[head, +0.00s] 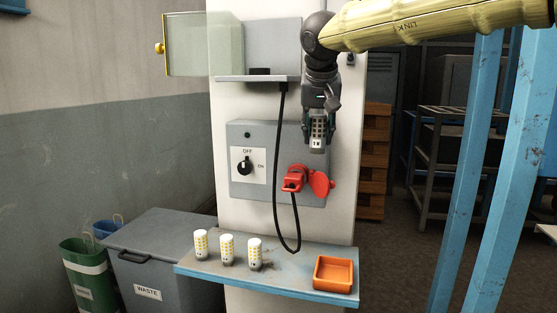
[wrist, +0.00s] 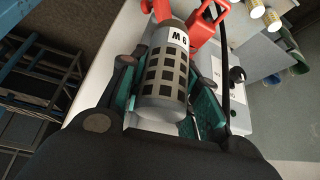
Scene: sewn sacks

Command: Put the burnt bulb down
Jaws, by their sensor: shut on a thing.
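My gripper (head: 322,104) hangs in front of the pillar, above and to the right of the red socket. It is shut on the burnt bulb (head: 317,133), a grey cylinder with dark square patches. In the head view the bulb points down, in the air, well above the shelf (head: 275,281).
Three white-and-yellow bulbs (head: 227,249) stand on the shelf's left. An empty-looking orange tray (head: 333,287) sits at its right. A grey WASTE bin (head: 165,243) stands left. A red socket (head: 293,180), hanging black cable (head: 276,205) and open glass-panelled door (head: 203,45) are nearby.

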